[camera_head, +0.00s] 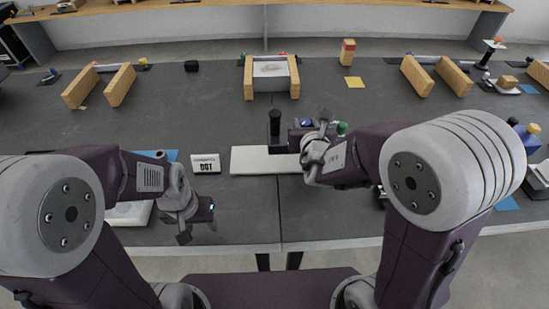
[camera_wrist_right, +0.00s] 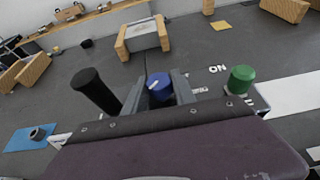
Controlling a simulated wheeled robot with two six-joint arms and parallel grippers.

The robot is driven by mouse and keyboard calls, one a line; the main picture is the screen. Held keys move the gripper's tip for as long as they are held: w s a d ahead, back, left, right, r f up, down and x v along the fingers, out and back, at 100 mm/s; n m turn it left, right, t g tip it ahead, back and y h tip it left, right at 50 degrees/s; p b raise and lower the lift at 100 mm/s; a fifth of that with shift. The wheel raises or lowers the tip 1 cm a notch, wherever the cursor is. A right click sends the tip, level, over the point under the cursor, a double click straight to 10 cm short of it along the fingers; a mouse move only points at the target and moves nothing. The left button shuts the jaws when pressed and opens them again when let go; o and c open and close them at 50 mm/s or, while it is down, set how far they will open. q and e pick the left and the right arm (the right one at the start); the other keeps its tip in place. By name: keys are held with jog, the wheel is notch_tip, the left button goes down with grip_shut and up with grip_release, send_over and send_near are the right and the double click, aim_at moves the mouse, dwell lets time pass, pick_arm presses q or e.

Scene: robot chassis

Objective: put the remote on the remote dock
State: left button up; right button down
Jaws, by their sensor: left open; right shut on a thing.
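I cannot clearly pick out the remote or its dock. My right gripper (camera_head: 304,134) is over the right part of a long white panel (camera_head: 260,163). In the right wrist view, its fingers (camera_wrist_right: 157,92) are shut on a blue knob-like part (camera_wrist_right: 158,82) with a white mark. An upright black post (camera_head: 275,122) stands just left of the right gripper; it also shows in the wrist view (camera_wrist_right: 90,84). A green cap (camera_head: 342,128) is just right of the gripper. My left gripper (camera_head: 198,226) is open and empty near the table's front edge.
A white block with dark lettering (camera_head: 206,164) stands left of the panel. A blue mat (camera_head: 168,155) is partly behind my left arm. Wooden blocks flank a grey piece (camera_head: 270,70) at the back.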

jog(key=shift+w+a+f, duration=0.6)
jog(key=shift+a+f, duration=1.2)
jog(key=shift+a, duration=0.1)
jog(key=shift+w+a+f, duration=0.65)
jog(key=shift+a+f, duration=1.2)
jog(key=shift+w+a+f, duration=0.6)
jog(key=shift+a+f, duration=1.2)
jog(key=shift+a, duration=0.1)
jog(key=shift+f, duration=0.2)
jog(key=c, duration=1)
grip_release()
jog(key=shift+r, duration=0.15)
